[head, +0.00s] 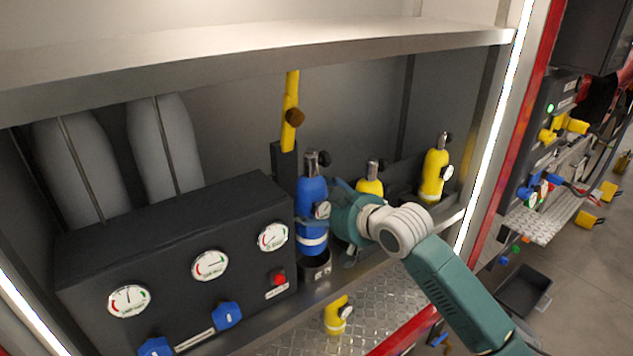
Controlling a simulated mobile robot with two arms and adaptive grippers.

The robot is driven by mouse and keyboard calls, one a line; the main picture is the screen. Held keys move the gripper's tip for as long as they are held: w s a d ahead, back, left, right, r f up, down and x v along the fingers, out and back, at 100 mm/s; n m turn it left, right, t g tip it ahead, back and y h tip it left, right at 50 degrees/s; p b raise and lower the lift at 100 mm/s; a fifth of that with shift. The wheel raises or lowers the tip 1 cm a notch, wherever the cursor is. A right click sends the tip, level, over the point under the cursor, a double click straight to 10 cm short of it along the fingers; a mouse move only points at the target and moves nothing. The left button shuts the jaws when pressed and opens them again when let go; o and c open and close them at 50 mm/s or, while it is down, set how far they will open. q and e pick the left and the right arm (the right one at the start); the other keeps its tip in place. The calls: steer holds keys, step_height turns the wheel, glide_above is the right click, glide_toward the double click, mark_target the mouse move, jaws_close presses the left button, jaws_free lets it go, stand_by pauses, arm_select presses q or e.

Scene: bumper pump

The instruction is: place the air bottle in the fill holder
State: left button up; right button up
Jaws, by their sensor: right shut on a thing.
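The blue air bottle (313,212) stands upright in the compartment, right of the gauge panel, with a black valve on top and a gauge at its side. The fill holder (316,267), a dark round cup on the shelf, is directly under the bottle. I cannot tell whether the bottle's base is inside the cup or just above it. My right gripper (328,215) is shut on the blue bottle from the right; its fingers are partly hidden. My left gripper is not in view.
A dark panel (185,250) with gauges, blue knobs and a red button is at left. Two yellow bottles stand behind and right, one (369,187) partly covered by my arm, one (434,172) clear. A yellow lever (290,108) hangs above. A metal shelf (250,55) roofs the space.

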mark_target(324, 233)
steer(key=shift+f+p, duration=0.8)
steer(key=shift+f, duration=2.35)
steer(key=o, duration=1.7)
steer(key=shift+f, duration=0.4)
steer(key=shift+s+r, duration=0.1)
steer(key=shift+s, duration=0.05)
steer(key=shift+d, duration=0.1)
steer(key=b+v, duration=0.2)
steer(key=v, duration=0.9)
steer(key=shift+s+d+r+b, duration=0.1)
steer(key=shift+s+d+b, duration=0.15)
steer(key=shift+s+b, duration=0.1)
